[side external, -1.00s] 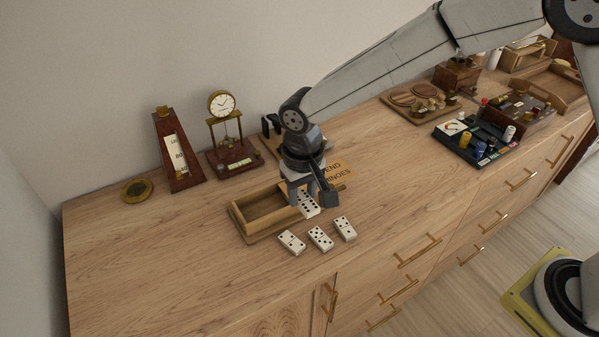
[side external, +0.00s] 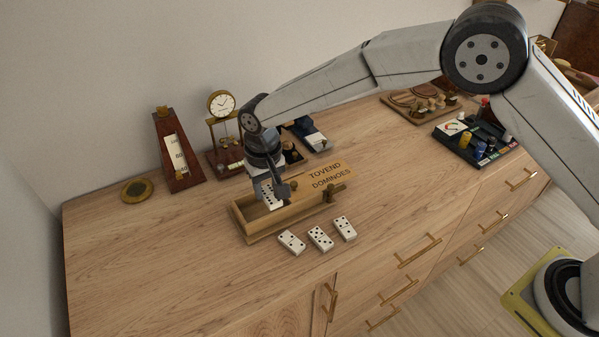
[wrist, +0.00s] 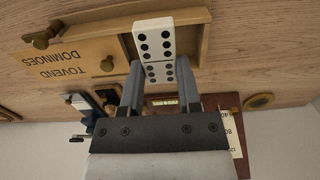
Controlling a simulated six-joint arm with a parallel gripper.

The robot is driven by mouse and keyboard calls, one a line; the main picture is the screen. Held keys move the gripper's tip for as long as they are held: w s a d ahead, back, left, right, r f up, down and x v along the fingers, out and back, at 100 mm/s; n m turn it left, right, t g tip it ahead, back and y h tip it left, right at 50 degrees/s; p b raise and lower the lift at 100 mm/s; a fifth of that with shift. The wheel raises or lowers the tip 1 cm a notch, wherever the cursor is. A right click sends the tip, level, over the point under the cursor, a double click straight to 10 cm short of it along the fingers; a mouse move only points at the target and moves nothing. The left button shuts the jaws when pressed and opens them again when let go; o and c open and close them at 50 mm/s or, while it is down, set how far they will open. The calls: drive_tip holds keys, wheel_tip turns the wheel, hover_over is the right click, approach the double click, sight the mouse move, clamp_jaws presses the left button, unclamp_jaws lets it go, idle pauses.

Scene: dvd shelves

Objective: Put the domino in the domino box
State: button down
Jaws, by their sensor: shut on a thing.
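My gripper (side external: 271,190) is shut on a white domino (side external: 270,198) with black pips. In the side view it holds the domino over the open part of the wooden domino box (side external: 241,222). In the wrist view the domino (wrist: 155,42) sticks out between the two fingers (wrist: 160,88), with the box (wrist: 203,38) behind it. Whether the domino touches the box inside, I cannot tell. The box lid (side external: 325,177), lettered "TOVEND DOMINOES", covers the right part of the box. Several other dominoes, such as the middle one (side external: 321,238), lie on the wooden top in front of the box.
A metronome (side external: 178,160) and a gold clock (side external: 222,104) stand behind the box, left of my arm. A round brass piece (side external: 137,190) lies far left. A dark game tray (side external: 470,140) sits at the right. The left front of the top is clear.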

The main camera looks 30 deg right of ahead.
hover_over(254, 212)
drive_tip(key=shift+s+f, duration=0.2)
drive_tip(key=shift+f, duration=2.6)
drive_tip(key=shift+w+f, duration=0.1)
drive_tip(key=shift+f, duration=0.05)
drive_tip(key=shift+w+f, duration=0.1)
drive_tip(key=shift+f, duration=1.5)
drive_tip(key=shift+f, duration=0.1)
drive_tip(key=c, duration=0.6)
unclamp_jaws()
wheel_tip(254, 212, up, 12)
drive_tip(key=shift+r, duration=0.1)
